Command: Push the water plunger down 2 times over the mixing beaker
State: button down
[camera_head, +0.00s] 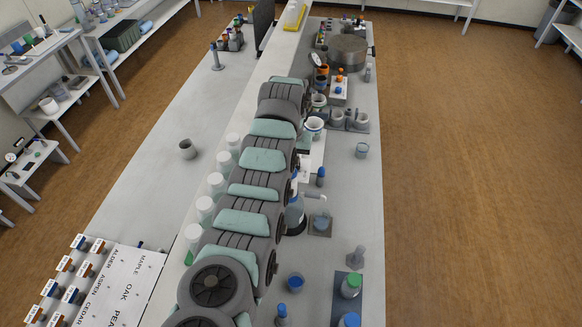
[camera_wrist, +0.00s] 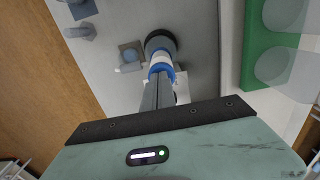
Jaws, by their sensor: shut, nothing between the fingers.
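The water bottle (camera_head: 294,220) stands partly hidden behind my arm in the head view. Its pale spout reaches right, towards a small grey-blue beaker (camera_head: 320,222) on a dark square pad. In the wrist view the bottle's plunger top, with a blue ring and white part (camera_wrist: 160,60), lies just beyond the fingertips of my gripper (camera_wrist: 162,82). The beaker (camera_wrist: 129,55) on its pad is left of the bottle there. My gripper is shut and empty, pointing at the plunger top; I cannot tell whether it touches.
White cups in a green rack (camera_wrist: 254,55) lie to the right in the wrist view. The bench's right edge is clear beside the beaker.

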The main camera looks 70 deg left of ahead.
notch_tip(320, 180, up, 12)
